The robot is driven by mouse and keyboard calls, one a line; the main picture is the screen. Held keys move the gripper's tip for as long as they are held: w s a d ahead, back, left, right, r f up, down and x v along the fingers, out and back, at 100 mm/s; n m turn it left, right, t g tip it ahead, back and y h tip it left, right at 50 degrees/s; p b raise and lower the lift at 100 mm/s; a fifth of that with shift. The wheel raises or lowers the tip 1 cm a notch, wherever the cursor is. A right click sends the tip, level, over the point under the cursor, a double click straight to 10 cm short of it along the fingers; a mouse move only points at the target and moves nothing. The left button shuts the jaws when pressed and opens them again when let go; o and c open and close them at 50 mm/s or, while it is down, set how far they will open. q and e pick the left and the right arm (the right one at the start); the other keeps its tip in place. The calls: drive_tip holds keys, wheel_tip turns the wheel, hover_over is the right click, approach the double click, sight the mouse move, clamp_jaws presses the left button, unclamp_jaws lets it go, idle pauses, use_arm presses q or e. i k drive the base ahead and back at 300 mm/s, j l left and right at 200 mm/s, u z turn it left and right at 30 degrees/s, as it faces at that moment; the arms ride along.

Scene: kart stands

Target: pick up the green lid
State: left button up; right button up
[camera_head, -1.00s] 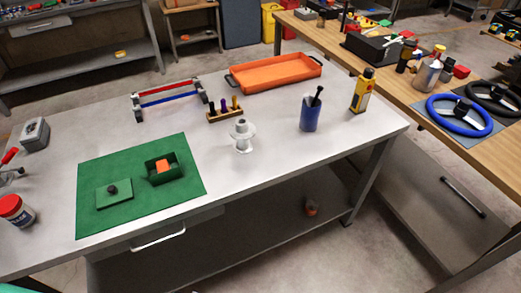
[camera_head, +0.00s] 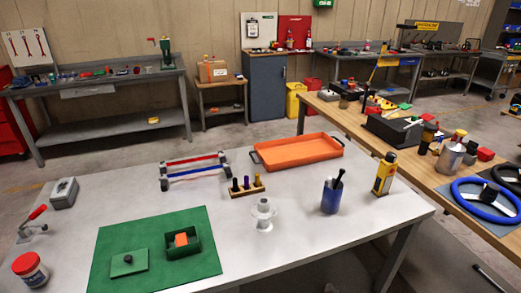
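The green lid (camera_head: 129,262) lies flat on the left part of a green mat (camera_head: 205,222), with a small dark knob on its top. The mat lies on the grey workbench. Just right of the lid, apart from it, stands an open green box (camera_head: 197,244) with an orange block (camera_head: 181,239) inside. Neither of my grippers shows in the head view.
A red-capped jar (camera_head: 30,269) stands left of the mat, with a red-handled clamp (camera_head: 33,221) and a grey case (camera_head: 63,193) behind. A white spindle (camera_head: 263,214), wooden peg rack (camera_head: 247,189), blue cup (camera_head: 331,195) and orange tray (camera_head: 299,153) stand right and behind.

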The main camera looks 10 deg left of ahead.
sight(135, 262)
drive_tip(key=u, duration=1.5)
